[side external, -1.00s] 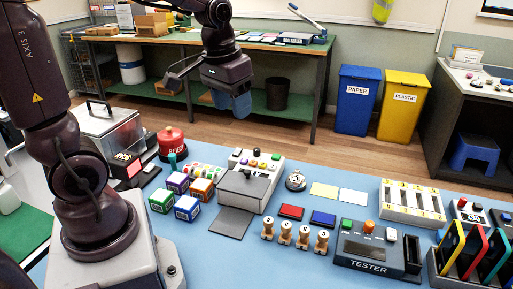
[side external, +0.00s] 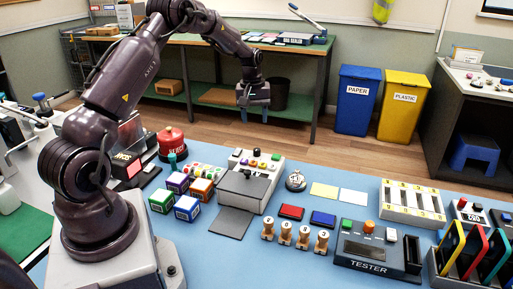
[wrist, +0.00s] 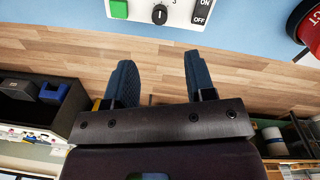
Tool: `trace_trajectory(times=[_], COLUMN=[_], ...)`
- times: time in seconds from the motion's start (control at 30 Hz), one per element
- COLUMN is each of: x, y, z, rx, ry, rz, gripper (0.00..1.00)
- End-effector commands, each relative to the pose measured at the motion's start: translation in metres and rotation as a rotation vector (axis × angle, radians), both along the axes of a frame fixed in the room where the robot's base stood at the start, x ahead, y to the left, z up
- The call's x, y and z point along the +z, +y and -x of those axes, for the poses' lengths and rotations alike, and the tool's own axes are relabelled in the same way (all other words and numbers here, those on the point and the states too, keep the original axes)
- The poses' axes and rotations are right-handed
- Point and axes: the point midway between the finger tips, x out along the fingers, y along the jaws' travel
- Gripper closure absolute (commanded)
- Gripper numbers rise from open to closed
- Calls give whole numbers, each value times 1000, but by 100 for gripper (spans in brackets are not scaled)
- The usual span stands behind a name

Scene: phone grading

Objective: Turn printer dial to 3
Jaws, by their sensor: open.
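The printer dial (wrist: 159,14) is a black round knob with a white mark, on a white panel at the top edge of the wrist view. Numbers around it are mostly cut off, so its setting cannot be read. My gripper (side external: 255,118) hangs fingers down, beyond the machine. In the wrist view its blue fingers (wrist: 160,62) are apart and empty, clear of the dial.
A green button (wrist: 119,9) and an ON/OFF switch (wrist: 203,10) flank the dial. The red reject button (side external: 171,142) stands left of the machine. A round silver item (side external: 296,181) lies to its right. Wooden floor shows below the fingers.

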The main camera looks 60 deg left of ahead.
Motion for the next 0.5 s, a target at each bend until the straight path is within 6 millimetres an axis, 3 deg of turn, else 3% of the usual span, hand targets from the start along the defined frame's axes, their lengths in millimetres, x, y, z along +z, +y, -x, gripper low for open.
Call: trace_trajectory(times=[0.3,0.5], x=[-68,-98], y=[-2,-3], z=[-2,-4], rx=[0,-1], ry=[4,2], rz=[3,2], gripper=[50,50])
